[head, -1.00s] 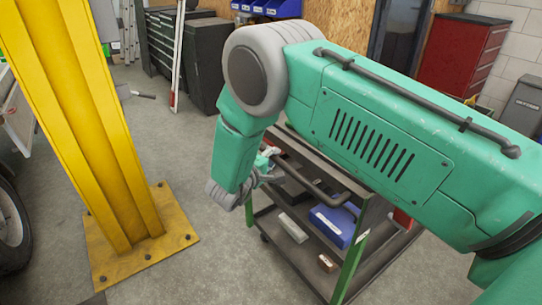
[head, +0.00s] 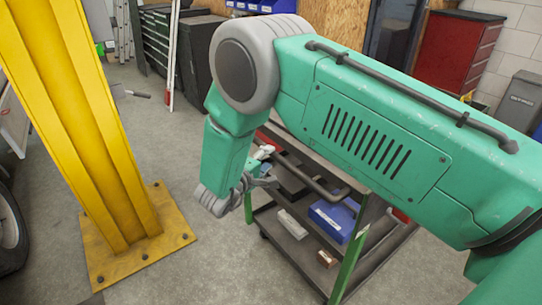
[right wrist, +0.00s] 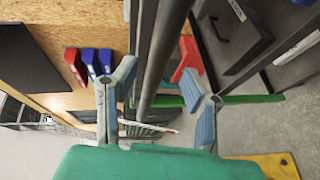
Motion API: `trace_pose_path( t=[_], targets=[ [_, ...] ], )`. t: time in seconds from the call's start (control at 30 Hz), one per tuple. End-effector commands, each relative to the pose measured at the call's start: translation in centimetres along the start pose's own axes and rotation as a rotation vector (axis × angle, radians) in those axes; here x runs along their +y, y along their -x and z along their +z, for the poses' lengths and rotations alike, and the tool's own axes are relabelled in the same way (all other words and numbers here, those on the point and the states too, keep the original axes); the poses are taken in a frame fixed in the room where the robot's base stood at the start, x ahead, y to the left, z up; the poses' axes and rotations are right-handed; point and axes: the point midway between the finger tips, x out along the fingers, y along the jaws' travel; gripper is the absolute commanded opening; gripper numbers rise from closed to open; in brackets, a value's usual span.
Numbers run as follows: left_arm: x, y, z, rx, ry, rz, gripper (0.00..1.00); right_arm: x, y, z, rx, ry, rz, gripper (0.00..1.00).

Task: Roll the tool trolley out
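The tool trolley (head: 348,268) has green legs and dark shelves. It stands on the floor, partly hidden behind my right arm. Its dark push handle (head: 312,183) runs along the near upper edge. My right gripper (head: 262,182) is at the left end of this handle. In the right wrist view, the gripper's two grey-blue fingers (right wrist: 158,100) are spread apart. A dark bar (right wrist: 150,60), seemingly the handle, appears between them with gaps on both sides. I cannot tell how deep the bar sits between the fingers. My left gripper is out of view.
A yellow column (head: 88,130) with a bolted base plate stands left of the trolley. A blue box (head: 333,218) lies on a trolley shelf. A red cabinet (head: 455,55) and a grey bin (head: 520,100) stand behind. Grey floor is open between column and trolley.

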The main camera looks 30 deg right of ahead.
Motion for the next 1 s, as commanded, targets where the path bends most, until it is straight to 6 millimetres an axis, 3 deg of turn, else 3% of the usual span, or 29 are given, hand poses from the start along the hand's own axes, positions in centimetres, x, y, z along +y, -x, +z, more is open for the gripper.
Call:
trace_pose_path(
  t=[0.2, 0.4, 0.6, 1.0],
  targets=[
    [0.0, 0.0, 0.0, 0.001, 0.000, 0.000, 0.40, -0.1, 4.9, -0.1, 0.002, -0.001, -0.001, 0.39],
    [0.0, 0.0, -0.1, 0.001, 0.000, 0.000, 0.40, -0.1, 7.7, -0.1, 0.000, -0.001, -0.001, 0.39],
    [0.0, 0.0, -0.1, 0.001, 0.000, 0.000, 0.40, -0.2, 8.6, -0.1, 0.000, 0.000, -0.002, 0.39],
    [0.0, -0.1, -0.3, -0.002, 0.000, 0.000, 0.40, -0.2, 8.6, 0.0, -0.001, 0.000, -0.002, 0.39]
  ],
)
